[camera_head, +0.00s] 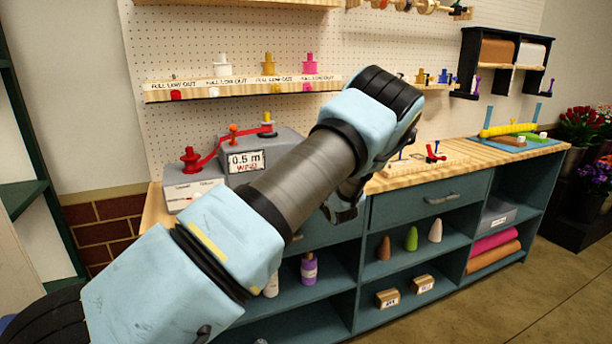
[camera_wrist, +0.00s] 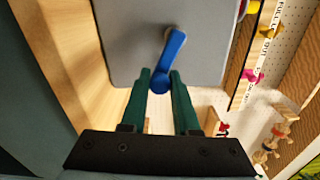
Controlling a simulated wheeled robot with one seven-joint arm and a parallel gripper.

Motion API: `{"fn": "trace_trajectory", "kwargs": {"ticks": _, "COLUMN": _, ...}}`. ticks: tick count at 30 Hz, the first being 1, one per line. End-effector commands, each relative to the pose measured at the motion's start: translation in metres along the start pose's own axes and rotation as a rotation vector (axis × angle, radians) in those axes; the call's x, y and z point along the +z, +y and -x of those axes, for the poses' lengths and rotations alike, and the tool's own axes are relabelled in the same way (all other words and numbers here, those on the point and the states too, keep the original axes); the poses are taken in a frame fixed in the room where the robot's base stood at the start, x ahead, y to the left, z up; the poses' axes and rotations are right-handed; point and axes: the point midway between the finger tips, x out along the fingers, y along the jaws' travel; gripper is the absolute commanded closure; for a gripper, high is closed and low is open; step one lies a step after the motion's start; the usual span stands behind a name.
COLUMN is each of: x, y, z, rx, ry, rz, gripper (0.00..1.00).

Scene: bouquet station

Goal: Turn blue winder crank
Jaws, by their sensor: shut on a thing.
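The blue winder crank (camera_wrist: 170,55) shows in the wrist view on the face of a grey box (camera_wrist: 122,38). Its arm slants from a pivot at the upper right down to a rounded knob end. My gripper (camera_wrist: 160,76) has its two green fingers on either side of that knob end and is shut on it. In the head view, the crank is hidden behind my arm. There the grey winder box (camera_head: 285,150) stands on the bench, with a "0.5 m" sign on its front and a red ribbon (camera_head: 208,158) running across to a red spool (camera_head: 190,159).
A wooden shelf (camera_head: 235,90) with colored spools hangs on the pegboard above. The bench's teal cabinet has a drawer (camera_head: 440,198) and open shelves below. A wooden board (camera_head: 405,166) with small tools lies on the bench right of my arm. Flowers (camera_head: 585,125) stand at the far right.

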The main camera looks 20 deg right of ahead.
Motion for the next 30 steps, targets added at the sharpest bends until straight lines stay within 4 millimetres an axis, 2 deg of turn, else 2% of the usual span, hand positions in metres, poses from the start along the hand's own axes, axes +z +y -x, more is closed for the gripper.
{"fn": "trace_trajectory", "kwargs": {"ticks": 11, "x": 0.0013, "y": 0.004, "z": 0.001, "rx": 0.007, "ry": -0.002, "rz": -0.003, "gripper": 1.0}}
{"fn": "trace_trajectory", "kwargs": {"ticks": 12, "x": 0.0013, "y": 0.004, "z": 0.001, "rx": 0.007, "ry": -0.002, "rz": -0.003, "gripper": 0.66}}
{"fn": "trace_trajectory", "kwargs": {"ticks": 19, "x": 0.0009, "y": 0.0022, "z": 0.0004, "rx": 0.004, "ry": -0.002, "rz": -0.002, "gripper": 0.42}}
{"fn": "trace_trajectory", "kwargs": {"ticks": 26, "x": 0.0006, "y": 0.0012, "z": 0.0005, "rx": 0.002, "ry": -0.001, "rz": -0.002, "gripper": 0.42}}
{"fn": "trace_trajectory", "kwargs": {"ticks": 30, "x": -0.0002, "y": 0.0026, "z": 0.0095, "rx": 0.002, "ry": 0.0, "rz": -0.002, "gripper": 0.42}}
